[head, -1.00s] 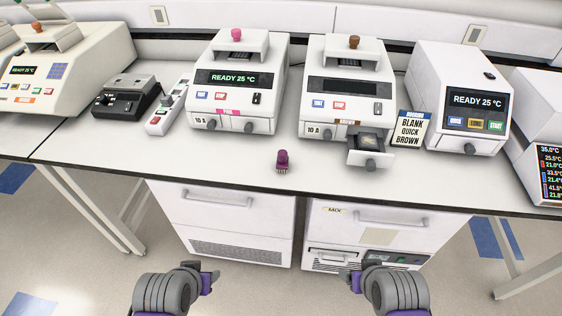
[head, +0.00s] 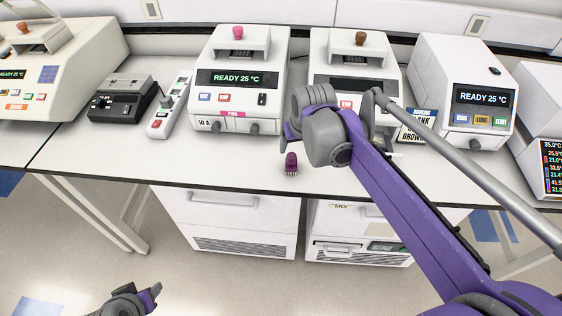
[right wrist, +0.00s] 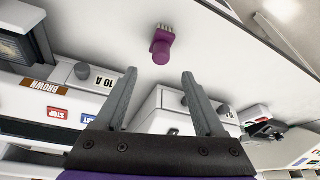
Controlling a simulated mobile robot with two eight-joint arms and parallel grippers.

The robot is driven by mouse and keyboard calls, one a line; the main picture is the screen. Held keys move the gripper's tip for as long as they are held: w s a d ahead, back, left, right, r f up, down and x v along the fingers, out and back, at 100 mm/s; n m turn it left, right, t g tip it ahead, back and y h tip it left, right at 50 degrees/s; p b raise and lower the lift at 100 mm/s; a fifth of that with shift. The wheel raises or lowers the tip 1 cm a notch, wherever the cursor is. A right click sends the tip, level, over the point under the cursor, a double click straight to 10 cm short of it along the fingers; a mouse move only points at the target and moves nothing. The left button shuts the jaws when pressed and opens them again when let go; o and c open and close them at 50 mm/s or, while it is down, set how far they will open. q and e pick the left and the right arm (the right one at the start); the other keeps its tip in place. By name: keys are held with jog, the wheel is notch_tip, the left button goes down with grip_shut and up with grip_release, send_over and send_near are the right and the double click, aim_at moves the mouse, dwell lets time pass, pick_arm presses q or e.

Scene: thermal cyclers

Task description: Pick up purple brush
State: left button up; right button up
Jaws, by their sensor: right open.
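The small purple brush (head: 291,163) stands on the white bench near its front edge, in front of the gap between two white cyclers. In the right wrist view the brush (right wrist: 161,47) shows beyond the fingertips, with pale bristles at its far end. My right gripper (right wrist: 159,76) is open and empty, with the brush apart from it. In the head view the right hand is over the bench just above and right of the brush, and its fingers are mostly hidden. My left gripper (head: 152,296) is low at the left, below the bench, partly cut off.
A cycler reading READY (head: 238,84) stands behind the brush; another cycler (head: 335,50) is partly hidden by my right arm. A black device (head: 122,97) and a white power strip (head: 170,105) lie left. The bench front left of the brush is clear.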

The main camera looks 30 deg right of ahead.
aim_at(292, 156)
jog(key=x, duration=0.2)
jog(key=shift+d+f, duration=0.1)
jog(key=shift+f, duration=0.2)
jog(key=x, duration=0.6)
jog(key=shift+w, duration=0.1)
grip_shut()
